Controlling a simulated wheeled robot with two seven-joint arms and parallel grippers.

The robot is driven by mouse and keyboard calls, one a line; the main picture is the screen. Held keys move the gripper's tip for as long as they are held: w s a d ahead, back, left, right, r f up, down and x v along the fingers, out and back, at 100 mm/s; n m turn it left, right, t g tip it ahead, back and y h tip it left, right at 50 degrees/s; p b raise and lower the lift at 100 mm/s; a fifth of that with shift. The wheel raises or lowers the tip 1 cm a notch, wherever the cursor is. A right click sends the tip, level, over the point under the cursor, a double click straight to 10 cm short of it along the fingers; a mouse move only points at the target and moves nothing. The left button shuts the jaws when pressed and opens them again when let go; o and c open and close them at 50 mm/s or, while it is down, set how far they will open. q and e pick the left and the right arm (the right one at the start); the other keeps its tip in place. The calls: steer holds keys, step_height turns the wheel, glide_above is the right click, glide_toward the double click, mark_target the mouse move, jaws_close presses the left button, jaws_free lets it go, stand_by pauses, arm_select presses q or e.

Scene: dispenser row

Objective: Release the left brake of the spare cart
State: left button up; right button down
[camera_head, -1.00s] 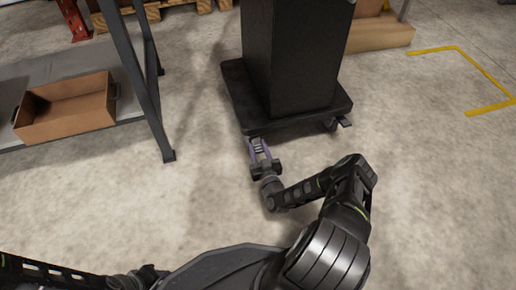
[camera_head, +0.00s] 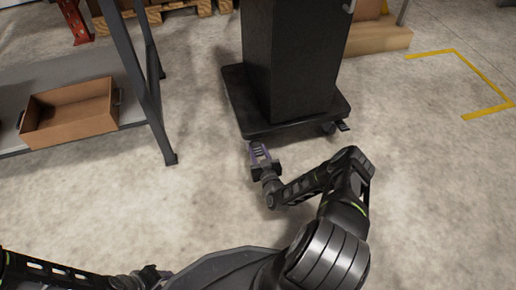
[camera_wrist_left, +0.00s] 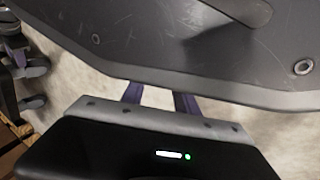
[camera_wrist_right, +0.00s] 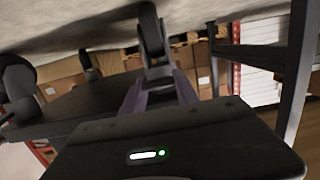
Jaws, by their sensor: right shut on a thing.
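The cart (camera_head: 290,128), with a dark base and a tall black body, stands ahead of me. My right gripper (camera_head: 257,147) is low at its front-left corner. In the right wrist view a caster (camera_wrist_right: 151,30) sits at the tips of the purple fingers (camera_wrist_right: 157,76), which are shut on its lower part, seemingly the brake pedal. The pedal itself is not clear there, and the deck hides it in the head view. At the front-right corner another pedal (camera_head: 343,126) sticks out. My left gripper (camera_wrist_left: 158,98) shows purple fingers; their tips are hidden behind a dark scratched plate.
A grey shelf (camera_head: 60,78) with a brown box (camera_head: 70,115) stands on the left; its leg (camera_head: 168,150) reaches the floor near the cart. Yellow tape (camera_head: 480,75) marks the floor at right. Floor right of the cart is free.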

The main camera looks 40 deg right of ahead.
step_height(320, 180, up, 2)
steer(key=g+y+p, duration=0.1)
steer(key=g+p, duration=0.2)
steer(key=p, duration=0.2)
steer(key=shift+r+p, duration=0.2)
steer(key=shift+p, duration=0.2)
steer(key=shift+g+p, duration=0.55)
steer(key=shift+g, duration=0.05)
steer(key=shift+g+y, duration=0.3)
steer(key=shift+d, duration=0.1)
steer(key=c, duration=0.9)
jaws_free()
steer(key=shift+w, duration=0.1)
